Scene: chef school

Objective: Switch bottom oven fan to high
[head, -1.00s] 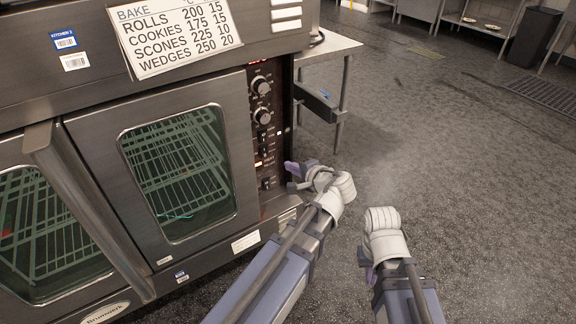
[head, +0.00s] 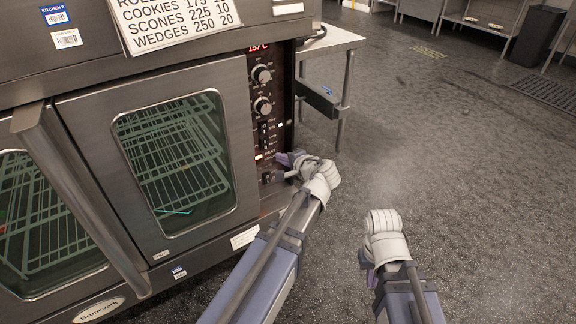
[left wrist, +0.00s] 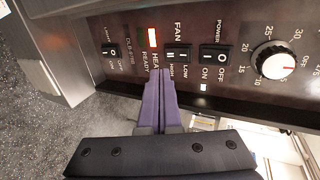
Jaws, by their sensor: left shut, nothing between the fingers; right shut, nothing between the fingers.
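The bottom oven's control panel (head: 266,115) is a dark strip right of the glass doors. In the left wrist view the black fan rocker switch (left wrist: 179,55) has HIGH at its left and LOW at its right. Its pressed side is hard to tell. My left gripper (head: 283,159) is shut and empty at the panel. Its purple fingertips (left wrist: 159,73) are at the lower left of the fan switch, by the HIGH label; I cannot tell whether they touch. My right gripper (head: 368,270) is shut and empty, away from the oven over the floor.
The power switch (left wrist: 213,58), a white dial (left wrist: 273,61) and the light switch (left wrist: 112,50) flank the fan switch. A lit heat lamp (left wrist: 152,37) is close to the fingers. A steel table (head: 330,42) stands behind. Floor at right is clear.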

